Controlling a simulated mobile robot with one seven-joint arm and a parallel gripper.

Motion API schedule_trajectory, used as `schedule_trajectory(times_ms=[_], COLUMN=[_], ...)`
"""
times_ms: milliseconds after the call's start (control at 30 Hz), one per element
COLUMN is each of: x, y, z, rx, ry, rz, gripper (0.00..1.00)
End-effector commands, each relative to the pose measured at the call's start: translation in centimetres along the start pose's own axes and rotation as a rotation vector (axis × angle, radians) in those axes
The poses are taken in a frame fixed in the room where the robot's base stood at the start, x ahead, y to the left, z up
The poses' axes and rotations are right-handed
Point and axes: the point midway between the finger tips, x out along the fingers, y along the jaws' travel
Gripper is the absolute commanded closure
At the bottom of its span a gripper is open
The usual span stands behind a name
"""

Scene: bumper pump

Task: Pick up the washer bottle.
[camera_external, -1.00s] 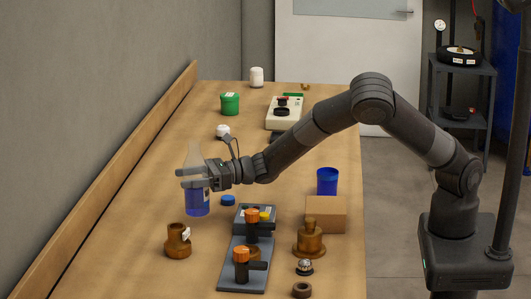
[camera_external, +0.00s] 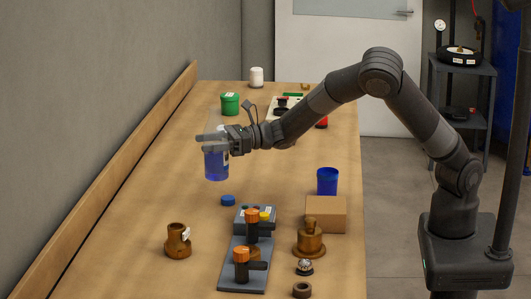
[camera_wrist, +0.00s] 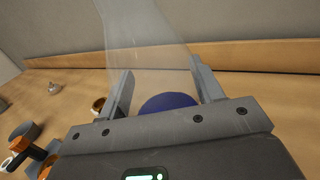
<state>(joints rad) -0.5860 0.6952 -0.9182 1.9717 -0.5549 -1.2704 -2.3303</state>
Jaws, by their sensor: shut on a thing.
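The washer bottle (camera_external: 216,166) is a clear bottle with blue liquid in its lower part and a white label. It is upright in my gripper (camera_external: 212,142), above the table in the external view. My gripper is shut on its middle, one finger on each side. In the wrist view the clear upper part of the bottle (camera_wrist: 148,45) rises between the two fingers, with the blue liquid (camera_wrist: 168,102) low behind the gripper body. The gripper hides part of the bottle.
A blue cap (camera_external: 228,200), a blue cup (camera_external: 327,181), a cardboard box (camera_external: 325,214), brass fittings (camera_external: 178,241) and a grey valve stand (camera_external: 243,270) are in front. A green tub (camera_external: 230,104) and a white bottle (camera_external: 256,76) stand behind.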

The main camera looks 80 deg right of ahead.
Motion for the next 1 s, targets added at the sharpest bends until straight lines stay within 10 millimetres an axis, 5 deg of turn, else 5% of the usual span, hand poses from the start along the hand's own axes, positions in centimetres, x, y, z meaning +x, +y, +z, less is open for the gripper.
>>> schedule_trajectory(times_ms=[1000], x=[-1.18], y=[-1.1], z=[1.04], rx=[0.0], ry=[-0.001], rz=[0.0], gripper=[0.72])
